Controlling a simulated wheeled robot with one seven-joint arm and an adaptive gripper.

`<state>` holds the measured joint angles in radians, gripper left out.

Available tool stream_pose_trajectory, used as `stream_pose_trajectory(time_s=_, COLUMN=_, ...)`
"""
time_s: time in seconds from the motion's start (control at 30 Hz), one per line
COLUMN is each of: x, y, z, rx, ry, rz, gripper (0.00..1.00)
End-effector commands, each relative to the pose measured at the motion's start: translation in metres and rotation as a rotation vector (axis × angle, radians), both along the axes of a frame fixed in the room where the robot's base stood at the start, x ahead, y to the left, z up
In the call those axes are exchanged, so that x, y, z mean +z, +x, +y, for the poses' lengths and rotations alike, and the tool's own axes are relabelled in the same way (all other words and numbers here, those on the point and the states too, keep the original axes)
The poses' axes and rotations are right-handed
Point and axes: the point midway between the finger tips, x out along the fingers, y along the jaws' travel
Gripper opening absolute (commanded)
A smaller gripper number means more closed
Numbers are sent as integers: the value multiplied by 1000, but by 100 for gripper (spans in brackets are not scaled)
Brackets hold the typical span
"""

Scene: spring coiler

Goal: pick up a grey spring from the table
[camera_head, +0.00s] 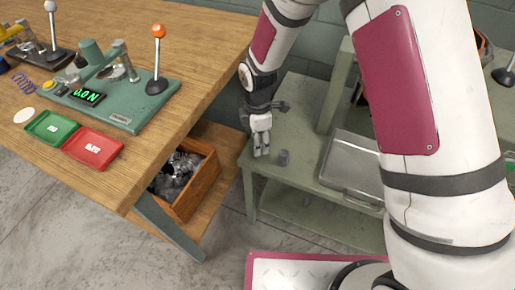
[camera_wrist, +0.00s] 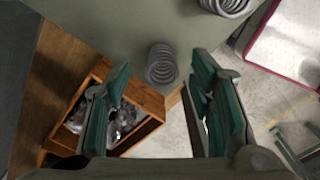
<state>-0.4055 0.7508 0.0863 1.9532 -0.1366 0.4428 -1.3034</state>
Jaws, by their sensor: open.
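My gripper (camera_head: 261,151) points down over the near left corner of the grey-green metal table (camera_head: 297,130). In the wrist view its two green-padded fingers (camera_wrist: 160,77) are apart, with nothing gripped. A grey coiled spring (camera_wrist: 161,65) appears in the gap between the fingertips, close to the table's corner; I cannot tell how far below them it is. A second grey spring (camera_wrist: 228,4) is cut off by the top edge of the wrist view. In the head view one grey spring (camera_head: 284,157) stands just right of my gripper; the gripper seems to hide the other.
A metal tray (camera_head: 350,168) lies on the table to the right. A wooden workbench (camera_head: 190,30) with a green coiler (camera_head: 125,100), a green tray (camera_head: 50,127) and a red tray (camera_head: 92,146) stands left. A wooden crate (camera_head: 203,190) sits below, beside the table.

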Motion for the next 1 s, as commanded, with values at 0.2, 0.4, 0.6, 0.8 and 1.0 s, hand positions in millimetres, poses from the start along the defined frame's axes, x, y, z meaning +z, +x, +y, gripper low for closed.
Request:
stream_pose_trajectory(time_s=0.2, x=-28, y=-2, z=0, rx=0, ry=0, rz=1, gripper=49)
stream_pose_trajectory(time_s=0.4, x=-30, y=-2, z=0, rx=0, ry=0, rz=0, gripper=49)
stream_pose_trajectory(time_s=0.6, x=-30, y=-2, z=0, rx=0, ry=0, rz=0, gripper=24)
stream_pose_trajectory(time_s=0.8, x=-30, y=-2, z=0, rx=0, ry=0, rz=0, gripper=0)
stream_pose_trajectory(time_s=1.0, x=-30, y=-2, z=0, rx=0, ry=0, rz=0, gripper=0)
